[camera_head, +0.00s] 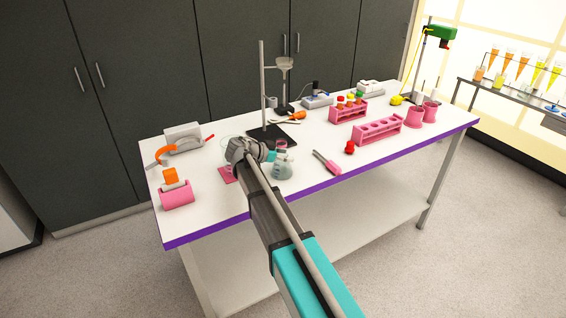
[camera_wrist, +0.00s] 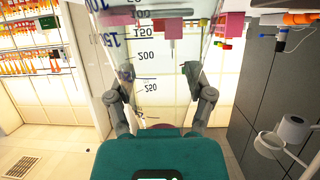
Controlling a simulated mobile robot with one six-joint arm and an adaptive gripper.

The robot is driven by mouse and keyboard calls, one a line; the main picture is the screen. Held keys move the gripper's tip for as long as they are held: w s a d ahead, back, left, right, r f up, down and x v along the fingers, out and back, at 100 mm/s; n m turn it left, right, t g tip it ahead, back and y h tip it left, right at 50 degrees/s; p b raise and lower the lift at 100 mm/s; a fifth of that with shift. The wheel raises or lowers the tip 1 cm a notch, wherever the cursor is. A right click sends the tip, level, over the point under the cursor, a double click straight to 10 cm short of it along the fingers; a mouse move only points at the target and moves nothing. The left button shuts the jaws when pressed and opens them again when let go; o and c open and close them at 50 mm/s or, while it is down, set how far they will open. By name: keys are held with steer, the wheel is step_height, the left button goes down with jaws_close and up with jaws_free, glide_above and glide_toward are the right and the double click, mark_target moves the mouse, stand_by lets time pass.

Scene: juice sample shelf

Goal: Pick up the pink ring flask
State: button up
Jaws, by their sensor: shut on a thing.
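My gripper (camera_head: 274,154) is over the front left of the white table in the head view, pointing right. A clear conical flask (camera_head: 283,170) is at its fingers, with a pale tint. In the wrist view my two dark fingers (camera_wrist: 157,92) are closed against both sides of the clear flask (camera_wrist: 150,65), which has volume marks. Its narrow end is near my palm. A dull pink-red band (camera_wrist: 160,127) shows there, partly hidden by my teal gripper body. I cannot tell whether the flask's base touches the table.
A pink pad (camera_head: 227,174) lies left of my arm, and a pink holder (camera_head: 177,196) stands at the table's left end. A metal stand (camera_head: 264,95) is behind. A pink-handled tool (camera_head: 328,163) and pink racks (camera_head: 378,131) are to the right.

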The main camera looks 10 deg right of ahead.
mark_target(286, 147)
steer(key=shift+r+p, duration=0.35)
steer(key=shift+p, duration=0.05)
steer(key=shift+r+p, duration=1.25)
steer(key=s+r+p, duration=0.9)
steer(key=s, duration=0.4)
steer(key=shift+s+d+r+p, duration=0.2)
steer(key=shift+s+r+p, duration=0.1)
steer(key=shift+r, duration=0.05)
stand_by(0.4)
steer(key=shift+s, duration=0.2)
steer(key=shift+w, duration=0.1)
stand_by(0.8)
steer(key=w+a+f+n+t+y+b, duration=0.5)
steer(key=w+f+b, duration=0.5)
steer(key=w, duration=0.2)
steer(key=a+n+t, duration=0.1)
steer(key=n+t, duration=0.1)
steer(key=n, duration=0.1)
steer(key=shift+w+t, duration=0.25)
steer(key=shift+t, duration=0.05)
steer(key=shift+w+a+f+n+t+y+b, duration=0.3)
steer(key=shift+w+a+f+n+y+b, duration=0.2)
steer(key=shift+w+a+y, duration=0.25)
